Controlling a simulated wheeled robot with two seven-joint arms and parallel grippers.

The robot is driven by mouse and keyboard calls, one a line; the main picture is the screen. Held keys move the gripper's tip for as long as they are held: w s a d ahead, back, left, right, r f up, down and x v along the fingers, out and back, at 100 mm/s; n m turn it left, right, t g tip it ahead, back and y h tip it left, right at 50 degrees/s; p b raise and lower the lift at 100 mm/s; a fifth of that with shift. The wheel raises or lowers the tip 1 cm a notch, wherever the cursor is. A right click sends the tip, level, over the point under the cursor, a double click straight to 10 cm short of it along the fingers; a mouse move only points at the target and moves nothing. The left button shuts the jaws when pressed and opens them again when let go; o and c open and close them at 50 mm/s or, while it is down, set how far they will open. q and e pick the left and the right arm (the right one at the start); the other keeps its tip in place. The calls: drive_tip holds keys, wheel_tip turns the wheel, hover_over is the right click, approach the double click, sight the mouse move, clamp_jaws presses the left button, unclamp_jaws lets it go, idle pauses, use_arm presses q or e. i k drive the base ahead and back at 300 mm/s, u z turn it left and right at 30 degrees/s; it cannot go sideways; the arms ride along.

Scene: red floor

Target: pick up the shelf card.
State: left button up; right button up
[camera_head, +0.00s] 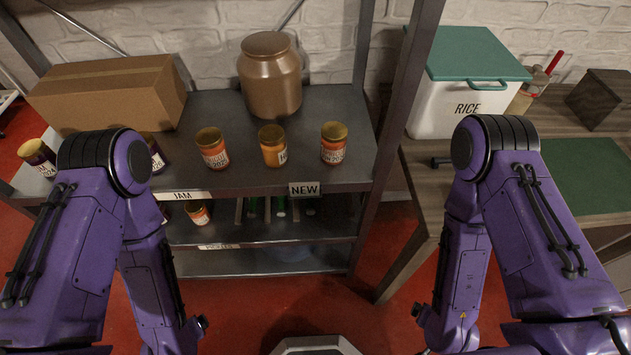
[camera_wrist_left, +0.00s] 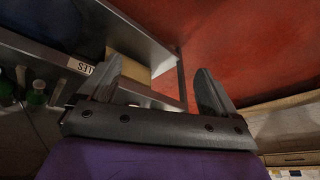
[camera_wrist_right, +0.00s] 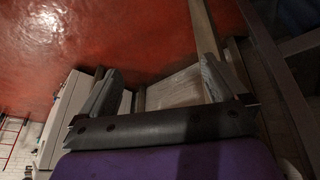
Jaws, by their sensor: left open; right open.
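A small card reading "NEW" (camera_head: 304,189) is on the front edge of the upper shelf, right of the middle. A longer label reading "JAM" (camera_head: 183,196) is on the same edge to its left, partly behind my left arm. A third label (camera_head: 218,246) is on the lower shelf edge; its end letters also show in the left wrist view (camera_wrist_left: 80,66). I cannot tell its full text there. My left gripper (camera_wrist_left: 157,88) is open and empty. My right gripper (camera_wrist_right: 158,84) is open and empty. Neither gripper's fingers show in the head view.
Several jars, one of them an orange jar (camera_head: 273,147), stand on the upper shelf (camera_head: 240,110), with a cardboard box (camera_head: 108,92) and a brown crock (camera_head: 271,78) behind. A rice bin (camera_head: 463,95) stands on the table at right. Red floor (camera_head: 290,300) is open in front.

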sight(310, 188)
drive_tip(key=z, duration=0.6)
drive_tip(key=k, duration=0.85)
drive_tip(key=z, duration=0.4)
drive_tip(key=i, duration=0.5)
drive_tip(key=z, duration=0.05)
